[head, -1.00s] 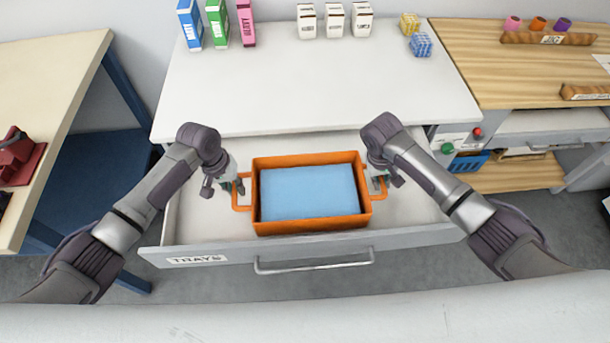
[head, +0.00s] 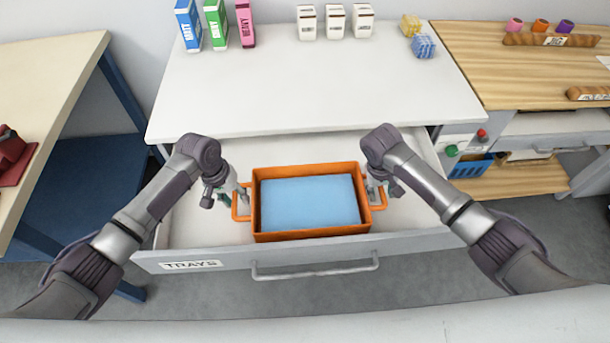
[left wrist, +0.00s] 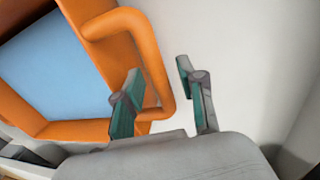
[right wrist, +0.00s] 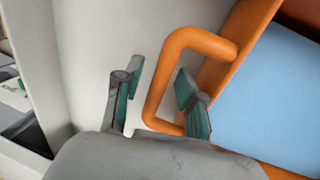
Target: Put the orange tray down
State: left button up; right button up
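The orange tray (head: 311,237) with a light blue inside sits level within the open drawer marked TRAYS (head: 210,258). Whether its underside touches the drawer floor is hidden. My left gripper (head: 241,193) is at the tray's left handle; in the left wrist view its fingers (left wrist: 160,98) are apart, one on each side of the handle bar (left wrist: 150,62). My right gripper (head: 374,191) is at the right handle; in the right wrist view its fingers (right wrist: 157,95) are likewise spread on both sides of the bar (right wrist: 165,75). Neither pair clamps the handle.
The white worktop (head: 310,90) above the drawer is clear in front, with boxes and cartons at the back. Free drawer floor lies on both sides of the tray. A wooden bench (head: 480,75) stands at right, a table with blue legs (head: 60,75) at left.

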pick_arm(q)
notch_tip(320, 180, up, 12)
jog(key=a, duration=0.2)
jog(key=shift+f, duration=0.15)
pick_arm(e)
jog(key=v, duration=1.2)
pick_arm(q)
jog(key=shift+a, duration=0.1)
